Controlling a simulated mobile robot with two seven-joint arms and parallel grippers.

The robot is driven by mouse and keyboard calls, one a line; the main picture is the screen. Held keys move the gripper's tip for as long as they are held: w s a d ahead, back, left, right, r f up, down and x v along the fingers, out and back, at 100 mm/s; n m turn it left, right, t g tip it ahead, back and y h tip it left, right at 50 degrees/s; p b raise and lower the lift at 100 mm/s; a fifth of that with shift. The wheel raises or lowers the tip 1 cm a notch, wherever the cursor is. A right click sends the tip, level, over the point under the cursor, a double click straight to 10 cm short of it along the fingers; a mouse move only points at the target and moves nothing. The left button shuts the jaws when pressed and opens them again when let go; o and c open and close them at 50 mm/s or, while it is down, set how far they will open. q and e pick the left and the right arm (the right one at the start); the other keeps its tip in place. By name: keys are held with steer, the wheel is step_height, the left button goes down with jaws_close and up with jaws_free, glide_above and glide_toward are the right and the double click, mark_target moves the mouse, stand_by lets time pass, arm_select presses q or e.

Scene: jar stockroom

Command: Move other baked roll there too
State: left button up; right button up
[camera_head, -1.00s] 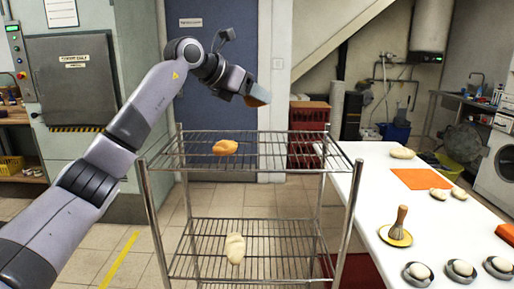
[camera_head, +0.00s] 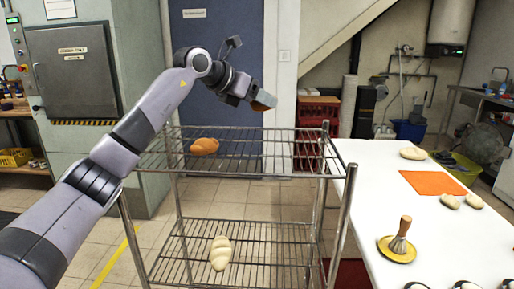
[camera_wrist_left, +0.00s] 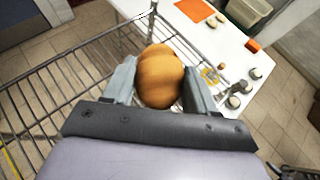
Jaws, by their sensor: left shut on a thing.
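My left gripper (camera_head: 262,104) is shut on a golden-brown baked roll (camera_wrist_left: 158,76) and holds it in the air above the wire rack's top shelf. The roll fills the space between the two fingers in the left wrist view; in the head view only a small brown part of it shows. Another baked roll (camera_head: 204,146) lies on the left part of the top shelf (camera_head: 270,160) of the wire rack. A pale unbaked roll (camera_head: 221,252) lies on the lower shelf (camera_head: 265,262). My right gripper is not in view.
The right half of the top shelf is clear. A grey oven cabinet (camera_head: 75,75) stands behind left.

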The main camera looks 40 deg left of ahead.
arm_select(q)
glide_above(259, 155)
step_height(259, 155, down, 7)
steer(key=shift+s+f, duration=0.15)
steer(key=shift+f, duration=0.05)
steer(key=shift+f+b, duration=0.3)
steer(key=shift+f, duration=2)
steer(key=shift+d, duration=0.1)
steer(key=shift+f, duration=0.2)
steer(key=o, duration=1.1)
steer(key=shift+c, duration=0.2)
steer(key=shift+r, duration=0.1)
